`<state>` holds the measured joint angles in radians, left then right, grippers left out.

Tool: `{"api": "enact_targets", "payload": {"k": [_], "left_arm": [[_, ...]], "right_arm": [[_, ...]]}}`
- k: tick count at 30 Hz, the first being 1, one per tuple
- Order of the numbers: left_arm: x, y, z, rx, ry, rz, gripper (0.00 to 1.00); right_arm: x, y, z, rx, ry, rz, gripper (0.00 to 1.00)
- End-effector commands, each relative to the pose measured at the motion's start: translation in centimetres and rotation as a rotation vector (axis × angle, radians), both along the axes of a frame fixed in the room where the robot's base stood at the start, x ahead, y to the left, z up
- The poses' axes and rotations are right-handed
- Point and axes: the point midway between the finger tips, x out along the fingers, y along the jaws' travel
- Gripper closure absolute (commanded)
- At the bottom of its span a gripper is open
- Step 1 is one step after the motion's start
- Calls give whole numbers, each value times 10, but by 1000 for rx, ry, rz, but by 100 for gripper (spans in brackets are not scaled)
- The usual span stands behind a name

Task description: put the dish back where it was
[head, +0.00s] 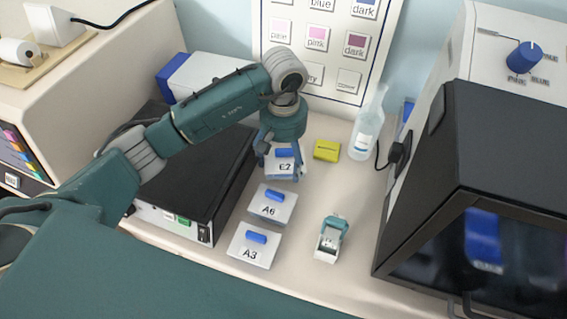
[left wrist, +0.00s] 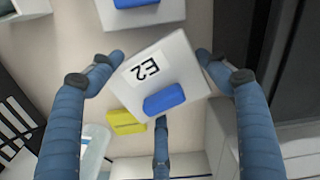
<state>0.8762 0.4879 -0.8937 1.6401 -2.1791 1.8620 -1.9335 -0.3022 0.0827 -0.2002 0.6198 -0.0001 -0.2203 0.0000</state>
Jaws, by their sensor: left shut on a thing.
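A white square dish labelled E2 (head: 281,170) with a blue knob is in my left gripper (head: 281,160), below the wrist at the back of the bench. In the left wrist view the E2 dish (left wrist: 180,65) sits turned between the blue fingers of the left gripper (left wrist: 160,75), which is shut on it. It looks larger there than the neighbouring dish. Dishes A6 (head: 269,208) and A3 (head: 252,253) lie in a row in front of it. My right gripper is out of view.
A black-topped device (head: 190,170) stands left of the dishes. A yellow block (head: 326,150) and a wash bottle (head: 366,135) are to the right. A small teal-and-white holder (head: 331,240) stands right of A3.

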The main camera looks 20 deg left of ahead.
Motion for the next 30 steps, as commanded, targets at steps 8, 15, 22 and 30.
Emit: {"api": "enact_targets", "payload": {"k": [8,15,22,30], "left_arm": [[0,0,-32,-1,0,-1,62],[0,0,-33,0,-1,-1,62],[0,0,-39,0,0,-1,62],[0,0,-45,0,-1,-1,62]], "right_arm": [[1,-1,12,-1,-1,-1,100],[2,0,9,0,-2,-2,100],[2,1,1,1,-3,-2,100],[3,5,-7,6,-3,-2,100]]}}
